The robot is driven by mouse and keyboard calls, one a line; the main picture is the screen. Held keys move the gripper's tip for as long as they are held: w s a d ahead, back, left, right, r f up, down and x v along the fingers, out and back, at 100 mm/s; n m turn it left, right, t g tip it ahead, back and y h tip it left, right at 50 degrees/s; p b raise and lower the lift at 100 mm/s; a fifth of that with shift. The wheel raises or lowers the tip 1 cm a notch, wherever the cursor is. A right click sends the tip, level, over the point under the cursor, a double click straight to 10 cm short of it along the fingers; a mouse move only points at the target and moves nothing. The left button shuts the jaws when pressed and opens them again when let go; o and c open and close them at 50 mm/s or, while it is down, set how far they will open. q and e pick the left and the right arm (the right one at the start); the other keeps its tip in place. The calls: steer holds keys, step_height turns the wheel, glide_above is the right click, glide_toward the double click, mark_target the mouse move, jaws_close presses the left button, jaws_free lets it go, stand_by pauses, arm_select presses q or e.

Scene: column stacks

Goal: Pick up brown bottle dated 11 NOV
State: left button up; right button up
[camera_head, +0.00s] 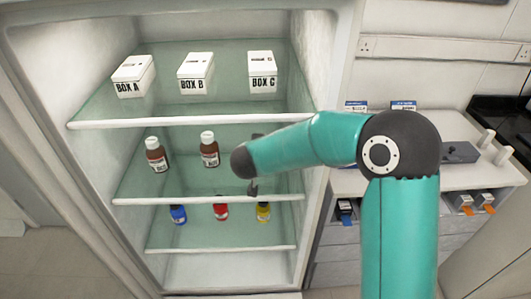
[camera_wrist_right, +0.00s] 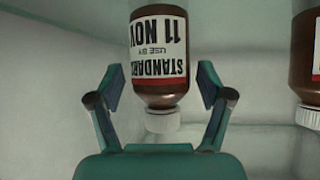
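The brown bottle dated 11 NOV (camera_wrist_right: 160,90) shows upside down in the right wrist view, with a white label and white cap. My right gripper (camera_wrist_right: 160,88) is open, its fingers on either side of the bottle in that view, with small gaps. In the head view my right arm reaches into the fridge's middle shelf and hides the gripper mostly; I cannot make out this bottle there. Two other brown bottles stand to the left on that shelf, one at the left (camera_head: 157,156) and one nearer my arm (camera_head: 209,150). My left gripper is not in view.
White boxes A (camera_head: 133,76), B (camera_head: 195,73) and C (camera_head: 262,73) stand on the top shelf (camera_head: 190,122). Another brown bottle (camera_wrist_right: 306,60) is close at the right in the wrist view.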

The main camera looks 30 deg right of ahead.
steer(key=c, duration=1.1)
steer(key=shift+r, duration=0.15)
